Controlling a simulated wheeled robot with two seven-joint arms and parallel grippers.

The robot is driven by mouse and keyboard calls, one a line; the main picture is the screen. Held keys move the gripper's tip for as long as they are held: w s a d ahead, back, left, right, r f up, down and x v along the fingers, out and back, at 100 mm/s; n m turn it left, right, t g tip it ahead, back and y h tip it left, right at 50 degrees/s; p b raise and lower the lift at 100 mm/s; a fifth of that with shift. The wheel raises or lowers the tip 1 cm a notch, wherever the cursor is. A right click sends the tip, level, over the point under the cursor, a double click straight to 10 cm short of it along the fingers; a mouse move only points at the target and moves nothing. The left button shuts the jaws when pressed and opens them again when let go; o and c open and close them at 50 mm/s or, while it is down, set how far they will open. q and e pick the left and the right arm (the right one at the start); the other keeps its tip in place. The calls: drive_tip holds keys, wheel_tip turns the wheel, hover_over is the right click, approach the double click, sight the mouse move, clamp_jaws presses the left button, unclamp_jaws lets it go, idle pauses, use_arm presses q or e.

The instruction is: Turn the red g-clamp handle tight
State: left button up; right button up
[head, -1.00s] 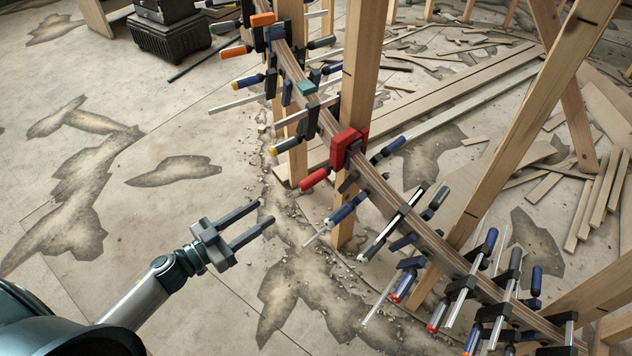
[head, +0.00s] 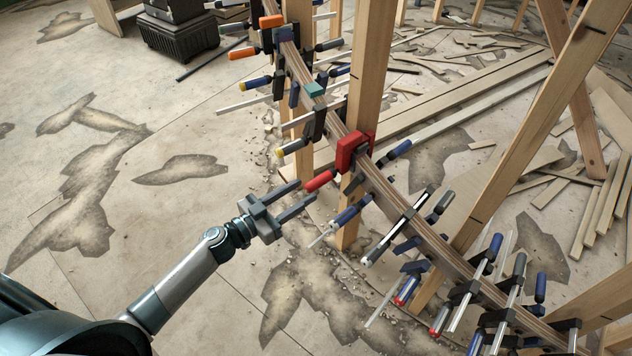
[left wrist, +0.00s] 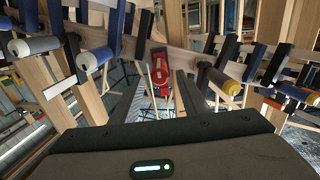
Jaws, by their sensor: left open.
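The red g-clamp (head: 355,151) grips the curved wooden stringer (head: 433,240) near the middle of the head view. Its red handle (head: 319,181) sticks out toward the lower left. My left gripper (head: 306,191) is open, with its two fingertips close to the handle's end. In the head view I cannot tell whether they touch it. In the left wrist view the red g-clamp (left wrist: 160,70) shows end-on, ahead and between the two fingers (left wrist: 158,95). My right gripper is not in view.
Several other clamps line the stringer on both sides, including a blue-handled one (head: 350,214) just right of my left gripper. A wooden post (head: 368,75) stands behind the red clamp. Wood offcuts lie on the floor at right.

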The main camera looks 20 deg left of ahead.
sight(316, 183)
use_arm(q)
drive_tip(key=shift+x, duration=3)
drive_tip(key=shift+c, duration=0.6)
clamp_jaws()
